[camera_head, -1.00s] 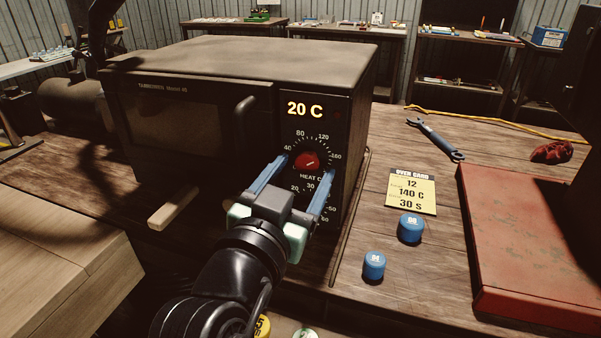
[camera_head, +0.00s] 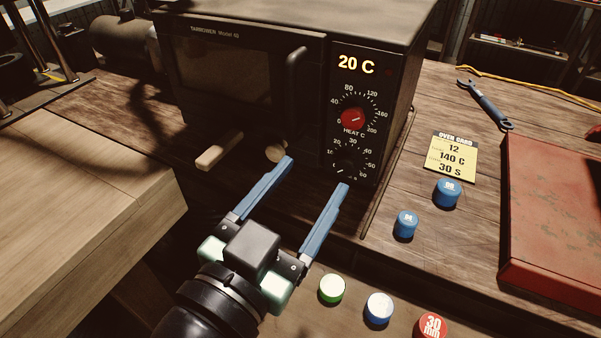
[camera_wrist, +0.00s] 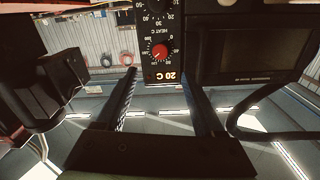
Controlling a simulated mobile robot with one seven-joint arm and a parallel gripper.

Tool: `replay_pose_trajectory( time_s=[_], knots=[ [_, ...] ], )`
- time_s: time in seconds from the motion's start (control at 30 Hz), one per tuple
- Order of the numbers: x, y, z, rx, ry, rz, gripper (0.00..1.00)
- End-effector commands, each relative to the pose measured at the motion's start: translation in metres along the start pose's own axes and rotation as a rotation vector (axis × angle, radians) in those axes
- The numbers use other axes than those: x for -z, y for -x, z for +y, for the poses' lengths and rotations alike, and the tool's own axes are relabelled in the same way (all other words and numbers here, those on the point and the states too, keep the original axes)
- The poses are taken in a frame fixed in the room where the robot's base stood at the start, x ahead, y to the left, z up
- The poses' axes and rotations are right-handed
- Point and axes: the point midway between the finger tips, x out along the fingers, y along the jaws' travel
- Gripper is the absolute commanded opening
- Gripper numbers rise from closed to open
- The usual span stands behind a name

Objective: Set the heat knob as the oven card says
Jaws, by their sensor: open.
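The oven (camera_head: 290,25) has a display (camera_head: 356,64) reading 20 C. Below it is the red heat knob (camera_head: 352,119), on a scale from 0 to 200. Its pale pointer mark slants to the right, towards the 160 side; the exact reading is too small to tell. The yellow oven card (camera_head: 452,156) reads 12, 140 C and 30 S. My gripper (camera_head: 317,173) is open and empty, in front of the oven and below the knob, apart from it. The wrist view shows the knob (camera_wrist: 160,51) upside down, beyond the fingers.
A second dial (camera_head: 347,166) sits below the heat knob. The oven door handle (camera_head: 292,85) is left of the panel. Blue caps (camera_head: 447,193) lie by the card, with several coloured caps at the front. A red plate (camera_head: 560,220) and a wrench (camera_head: 484,105) lie right.

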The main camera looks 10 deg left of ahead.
Motion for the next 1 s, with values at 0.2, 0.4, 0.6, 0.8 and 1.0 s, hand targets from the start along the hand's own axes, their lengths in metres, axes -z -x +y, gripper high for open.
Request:
replay_pose_trajectory(
  time_s=[0.2,0.4,0.6,0.8,1.0],
  knots=[
    [0.002,0.008,0.000,0.004,0.001,0.000,0.70],
    [0.000,0.009,0.000,0.004,0.000,0.001,0.70],
    [0.000,0.009,0.000,0.004,0.000,0.001,0.70],
    [0.002,0.008,-0.001,0.006,-0.001,0.003,0.70],
    [0.054,-0.018,-0.014,0.097,-0.024,0.094,0.70]
  ],
)
